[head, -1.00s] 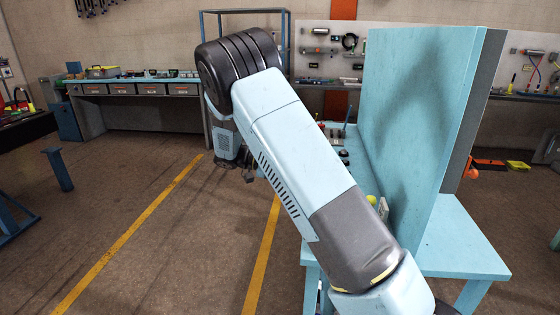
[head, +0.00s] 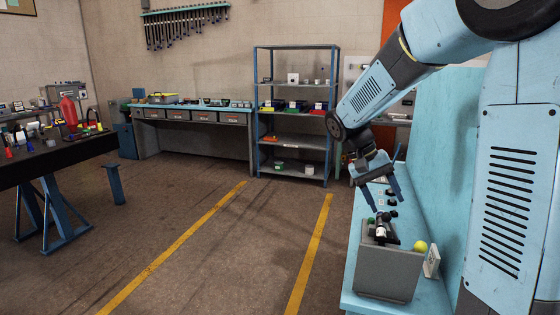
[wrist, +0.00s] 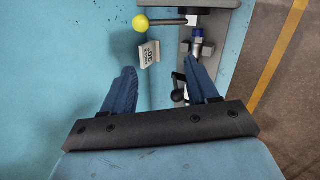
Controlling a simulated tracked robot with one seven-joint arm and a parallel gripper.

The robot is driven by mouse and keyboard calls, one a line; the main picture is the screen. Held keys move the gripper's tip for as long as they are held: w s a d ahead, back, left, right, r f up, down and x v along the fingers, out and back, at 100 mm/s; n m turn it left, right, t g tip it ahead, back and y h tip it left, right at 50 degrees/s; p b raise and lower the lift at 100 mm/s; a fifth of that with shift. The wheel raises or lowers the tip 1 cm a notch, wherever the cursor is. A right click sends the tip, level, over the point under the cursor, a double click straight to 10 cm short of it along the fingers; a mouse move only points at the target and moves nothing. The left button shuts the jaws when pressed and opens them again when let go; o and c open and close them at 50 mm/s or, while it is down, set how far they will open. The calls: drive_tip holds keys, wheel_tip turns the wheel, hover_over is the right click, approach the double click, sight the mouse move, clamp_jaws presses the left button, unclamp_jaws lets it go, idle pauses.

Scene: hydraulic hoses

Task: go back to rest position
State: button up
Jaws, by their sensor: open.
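My gripper (head: 386,203) is open and empty above the light-blue bench (head: 362,300). It points down, above and behind the grey block (head: 388,275) in the head view. In the wrist view its two blue fingers (wrist: 160,72) are spread, with bench surface between them. A metal fitting with a blue ring (wrist: 197,36) is just past the right fingertip; contact cannot be told.
A tall light-blue panel (head: 440,150) stands along the bench's right side. A blue shelf rack (head: 294,145) and a drawer workbench (head: 191,116) stand at the back wall. A dark table (head: 60,155) is at left. The floor between is clear, with yellow lines.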

drive_tip(key=s+a+r+n+t+y, duration=0.1)
drive_tip(key=s+r+t+y, duration=0.1)
drive_tip(key=s, duration=0.7)
drive_tip(key=s+r+n+t+y, duration=0.1)
drive_tip(key=s+r+t+y, duration=0.2)
drive_tip(key=s+t, duration=0.3)
drive_tip(key=shift+s+a+r+y, duration=0.35)
drive_tip(key=shift+s+r, duration=0.35)
drive_tip(key=shift+s, duration=1.2)
